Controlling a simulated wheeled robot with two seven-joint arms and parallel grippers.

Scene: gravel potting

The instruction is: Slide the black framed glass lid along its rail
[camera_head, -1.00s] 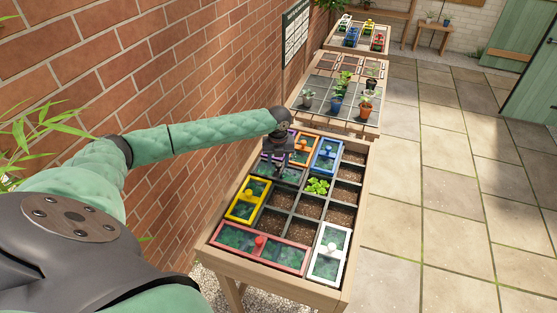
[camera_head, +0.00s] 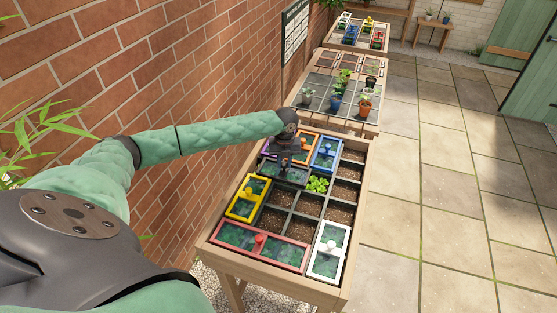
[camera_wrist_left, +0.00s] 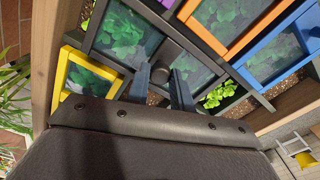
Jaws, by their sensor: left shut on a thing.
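The black framed glass lid (camera_wrist_left: 202,73) has two dark panes over green leaves and a round dark knob (camera_wrist_left: 168,52). It lies across the planter's grid, between the yellow lid and the orange lid in the left wrist view. My left gripper (camera_wrist_left: 160,72) is shut on the knob, with a finger on either side. In the head view the left gripper (camera_head: 285,160) hides the knob and part of the black lid (camera_head: 294,177). My right gripper is not in view.
A yellow lid (camera_head: 234,208), a red lid (camera_head: 288,261), a blue lid (camera_head: 336,142), an orange lid (camera_head: 316,139) and a white lid (camera_head: 345,250) lie on the wooden planter (camera_head: 357,213). A leafy green plant (camera_head: 317,184) and open soil cells are close by. The brick wall (camera_head: 190,60) stands at left.

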